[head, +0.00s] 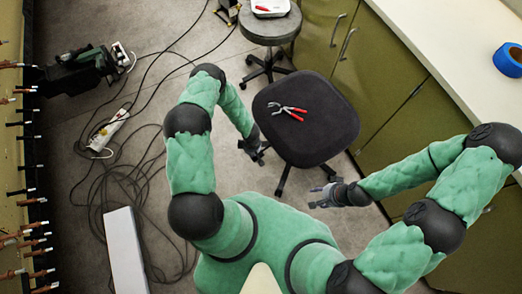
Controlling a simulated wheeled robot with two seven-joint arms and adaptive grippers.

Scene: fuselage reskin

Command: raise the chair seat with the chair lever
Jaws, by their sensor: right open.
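The chair (318,135) has a dark padded seat on a wheeled base and stands in front of me. Red-handled pliers (289,112) lie on its seat. The chair lever cannot be made out; it may be hidden under the seat. My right gripper (318,196) is open and empty, just below the seat's front right edge in the picture. My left gripper (258,155) is by the seat's left edge; its fingers are small and dark, and I cannot tell if they are open.
A round stool (270,29) with a white item (270,7) on it stands behind the chair. Green cabinets (400,95) with a pale counter (440,45) line the right; blue tape (509,60) sits there. Cables and a power strip (108,130) cover the left floor near a white box (124,250).

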